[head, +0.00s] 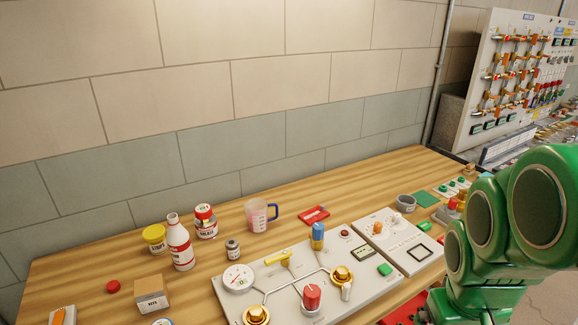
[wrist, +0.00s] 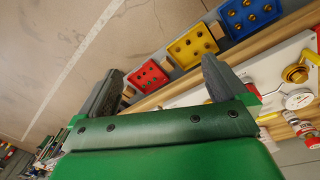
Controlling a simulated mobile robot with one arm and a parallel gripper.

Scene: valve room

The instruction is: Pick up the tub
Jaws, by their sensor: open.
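Two small containers could be the tub, and I cannot tell which is meant. One is a white tub with a yellow lid (head: 155,238) at the back left of the wooden bench. The other is a white and red container with a red lid (head: 205,222), just to its right. Both stand upright. A white and red bottle (head: 180,245) stands between and in front of them. My gripper (wrist: 161,66) is open in the wrist view, with nothing between its fingers. In the head view only my green arm shows, at the right.
A measuring jug (head: 260,216), a small jar (head: 233,249) and a cardboard box (head: 151,293) are near the containers. A valve panel (head: 268,282) fills the bench's middle.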

